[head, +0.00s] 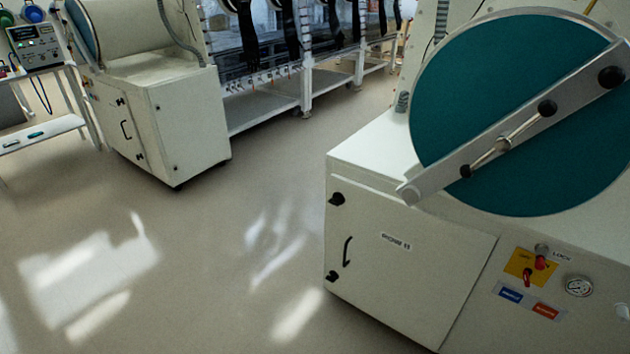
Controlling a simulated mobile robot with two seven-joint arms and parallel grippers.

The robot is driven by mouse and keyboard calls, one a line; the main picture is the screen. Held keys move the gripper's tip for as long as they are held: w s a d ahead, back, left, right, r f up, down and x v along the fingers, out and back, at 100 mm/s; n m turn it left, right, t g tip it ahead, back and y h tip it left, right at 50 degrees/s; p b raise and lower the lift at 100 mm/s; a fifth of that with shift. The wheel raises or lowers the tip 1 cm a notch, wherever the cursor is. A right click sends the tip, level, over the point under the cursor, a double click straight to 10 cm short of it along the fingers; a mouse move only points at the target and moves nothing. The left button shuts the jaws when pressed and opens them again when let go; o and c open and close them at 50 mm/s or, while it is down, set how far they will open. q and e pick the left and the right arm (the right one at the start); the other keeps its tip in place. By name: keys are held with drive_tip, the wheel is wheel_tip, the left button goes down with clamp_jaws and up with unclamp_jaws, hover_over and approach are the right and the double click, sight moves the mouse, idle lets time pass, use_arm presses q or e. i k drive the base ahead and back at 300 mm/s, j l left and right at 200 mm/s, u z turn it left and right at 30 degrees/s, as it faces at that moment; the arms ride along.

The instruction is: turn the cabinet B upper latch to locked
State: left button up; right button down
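A white cabinet (410,262) stands at the right under a round teal door. On its front panel a black upper latch (337,199) sits near the top left corner and a black lower latch (331,276) near the bottom left. A black curved handle (347,251) is between them. A second white cabinet (165,125) stands at the back left. It has a small dark upper latch (120,102), a handle (126,130) and a lower latch (140,156). No letter B is readable, and the latch positions are too small to tell. Neither gripper is in view.
The teal door (500,90) has a grey bar across it. A yellow plate (527,266) with red controls and a gauge (579,287) are right of the near cabinet's panel. A white cart (42,135) stands far left. The floor (200,260) between the cabinets is clear.

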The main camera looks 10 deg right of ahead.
sight(337, 199)
drive_tip(key=z, duration=0.4)
drive_tip(key=i+j+z, duration=0.35)
drive_tip(key=j, duration=0.2)
drive_tip(key=j+z, duration=0.15)
drive_tip(key=i+j+z, duration=0.1)
drive_tip(key=j, duration=0.35)
drive_tip(key=i+j+z, duration=0.1)
drive_tip(key=j, duration=0.4)
drive_tip(key=i+j, duration=0.1)
drive_tip(key=j, duration=0.4)
drive_tip(key=i+j, duration=0.15)
drive_tip(key=j, duration=0.4)
drive_tip(key=i+j+z, duration=0.1)
drive_tip(key=j, duration=0.4)
drive_tip(key=i+j, duration=0.1)
drive_tip(key=j, duration=0.45)
